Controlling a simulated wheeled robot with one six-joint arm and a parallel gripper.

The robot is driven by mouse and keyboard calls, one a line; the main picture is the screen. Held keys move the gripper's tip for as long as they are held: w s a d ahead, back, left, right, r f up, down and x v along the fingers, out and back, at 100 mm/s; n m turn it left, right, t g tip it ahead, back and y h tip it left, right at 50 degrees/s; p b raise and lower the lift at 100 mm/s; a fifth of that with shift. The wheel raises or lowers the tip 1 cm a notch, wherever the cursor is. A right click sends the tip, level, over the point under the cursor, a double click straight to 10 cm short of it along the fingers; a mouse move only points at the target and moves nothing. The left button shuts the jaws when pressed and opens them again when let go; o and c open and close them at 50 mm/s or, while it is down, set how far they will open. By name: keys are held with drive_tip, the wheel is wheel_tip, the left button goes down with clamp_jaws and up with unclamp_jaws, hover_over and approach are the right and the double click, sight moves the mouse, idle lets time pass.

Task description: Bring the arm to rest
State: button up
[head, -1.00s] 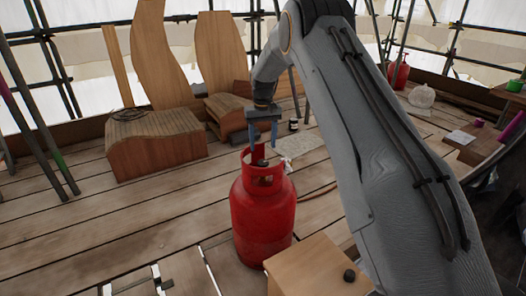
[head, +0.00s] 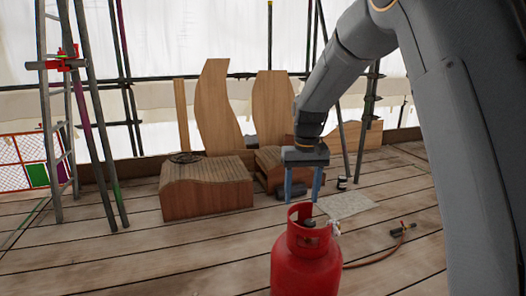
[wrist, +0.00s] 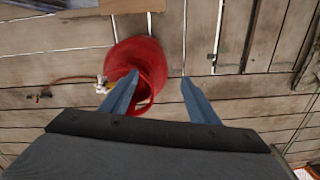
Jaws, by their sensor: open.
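My gripper (head: 304,190) is open and empty, with its two blue fingers pointing down. In the head view it hangs just above the red gas cylinder (head: 305,262). The wrist view looks down past the fingers (wrist: 158,95) onto the cylinder (wrist: 132,52), whose collar lies close to the left finger. I see nothing between the fingers that is gripped. My arm reaches in from the right of the head view.
A hose with a fitting (head: 402,229) lies on the planks right of the cylinder. A wooden block with a curved top (head: 205,190) and upright curved boards (head: 218,112) stand behind. A ladder (head: 58,130) and poles stand at left. The left planks are clear.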

drive_tip(key=s+a+r+n, duration=0.1)
drive_tip(key=s, duration=1.6)
drive_tip(key=s+a+r, duration=0.1)
drive_tip(key=s+r, duration=0.1)
drive_tip(key=s, duration=1.6)
drive_tip(key=d+r+m+p, duration=0.2)
drive_tip(key=d+r+p, duration=0.6)
drive_tip(key=p, duration=0.9)
drive_tip(key=shift+w+d+r, duration=0.25)
drive_tip(key=shift+w+d, duration=0.1)
drive_tip(key=shift+d, duration=0.3)
